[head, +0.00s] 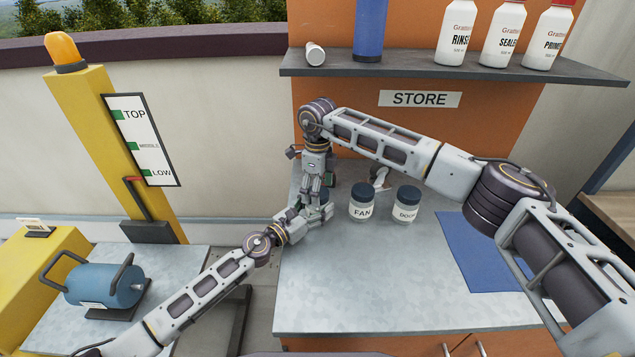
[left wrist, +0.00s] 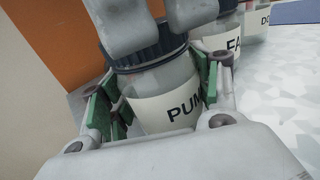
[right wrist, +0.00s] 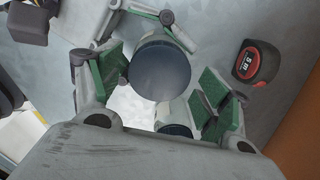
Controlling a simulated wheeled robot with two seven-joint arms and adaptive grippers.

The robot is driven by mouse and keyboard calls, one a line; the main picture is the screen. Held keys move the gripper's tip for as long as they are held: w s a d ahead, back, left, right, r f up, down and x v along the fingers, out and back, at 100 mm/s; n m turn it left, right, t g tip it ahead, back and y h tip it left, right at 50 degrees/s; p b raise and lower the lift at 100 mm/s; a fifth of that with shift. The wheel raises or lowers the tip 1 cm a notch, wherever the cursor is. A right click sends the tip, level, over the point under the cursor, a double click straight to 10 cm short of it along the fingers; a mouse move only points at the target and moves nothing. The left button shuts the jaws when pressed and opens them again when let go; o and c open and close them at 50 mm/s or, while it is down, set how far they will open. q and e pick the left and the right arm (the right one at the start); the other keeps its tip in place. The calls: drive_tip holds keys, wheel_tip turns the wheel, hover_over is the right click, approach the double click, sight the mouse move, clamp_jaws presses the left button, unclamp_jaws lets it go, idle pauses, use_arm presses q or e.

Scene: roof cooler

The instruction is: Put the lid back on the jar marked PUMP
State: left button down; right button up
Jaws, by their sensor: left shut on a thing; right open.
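The jar marked PUMP (left wrist: 165,100) stands on the grey counter, clear with a white label. Its dark ribbed lid (left wrist: 150,48) sits on its mouth and looks level; whether it is screwed down I cannot tell. My left gripper (head: 316,213) is shut on the jar's body, its green pads at either side in the left wrist view. My right gripper (head: 318,187) points down from above, open, its fingers around the lid (right wrist: 160,72) without visible grip. In the head view the grippers mostly hide the jar.
The FAN jar (head: 362,203) and another dark-lidded jar (head: 406,205) stand close to the right. A tape measure (right wrist: 259,64) lies near the right gripper. A blue mat (head: 485,255) lies farther right. A shelf (head: 430,68) with bottles hangs above. The counter's front is clear.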

drive_tip(key=shift+f, duration=0.25)
drive_tip(key=shift+c, duration=0.4)
drive_tip(key=c, duration=1)
drive_tip(key=shift+o, duration=0.2)
drive_tip(key=o, duration=1.2)
drive_tip(key=shift+r, duration=0.2)
drive_tip(key=shift+r, duration=5.85)
